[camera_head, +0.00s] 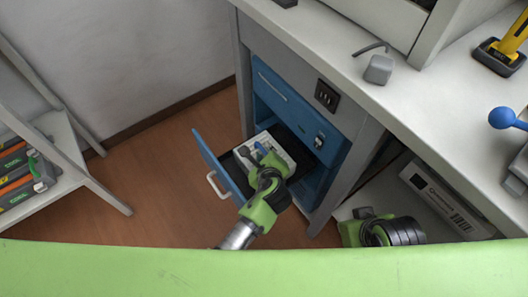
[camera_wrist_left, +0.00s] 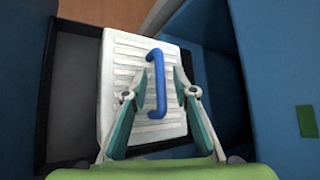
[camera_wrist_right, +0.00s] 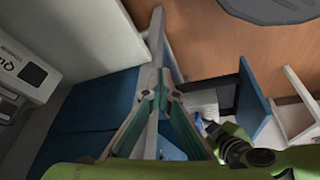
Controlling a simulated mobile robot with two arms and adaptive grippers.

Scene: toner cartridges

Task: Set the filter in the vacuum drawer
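The filter is a white ribbed block (camera_head: 278,146) with a blue handle. It lies in the dark inside of the open blue drawer (camera_head: 222,170), beneath my left gripper (camera_head: 262,150). In the left wrist view the filter (camera_wrist_left: 118,75) lies flat, with dark drawer floor (camera_wrist_left: 75,95) on its left. My left gripper (camera_wrist_left: 162,92) is open, its fingertips on either side of the blue handle with gaps. My right gripper (camera_wrist_right: 162,97) has its fingertips together and appears empty, beside the cabinet. Its fingers are hidden in the head view.
The cabinet's grey post (camera_head: 345,180) stands between the drawer and my right arm. A labelled box (camera_head: 440,195) sits on the low shelf at right. A white rack (camera_head: 65,150) with several cartridges stands at left. Wooden floor is free between rack and drawer.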

